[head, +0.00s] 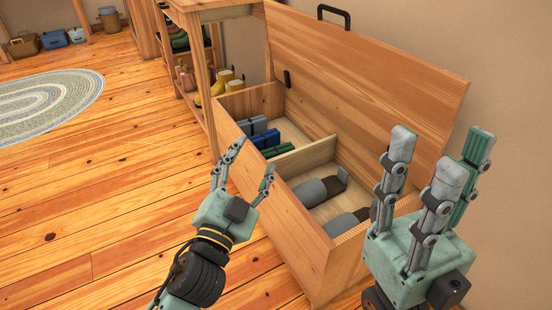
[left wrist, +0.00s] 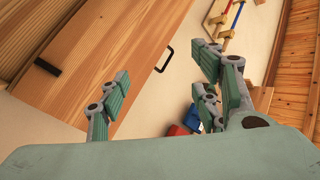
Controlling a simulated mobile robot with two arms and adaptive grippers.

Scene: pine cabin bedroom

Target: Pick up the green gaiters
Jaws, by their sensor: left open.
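The green gaiters (head: 281,148) lie folded in the far compartment of the open wooden chest (head: 315,268), against its divider. Blue gaiters (head: 266,139) and a grey folded pair (head: 256,126) lie beyond them. My left gripper (head: 253,163) is open and empty, at the chest's left side wall, just short of the green gaiters. The left wrist view shows its spread fingers (left wrist: 160,92) but no gaiters. My right gripper (head: 440,155) is open and empty, fingers pointing up, by the chest's near right end.
Grey boot-like items (head: 320,188) lie in the near compartment behind the divider (head: 305,157). The raised lid (head: 360,85) leans at the wall. A wooden shelf (head: 200,70) with yellow boots (head: 220,85) stands beyond the chest. The floor at left is clear up to an oval rug (head: 45,105).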

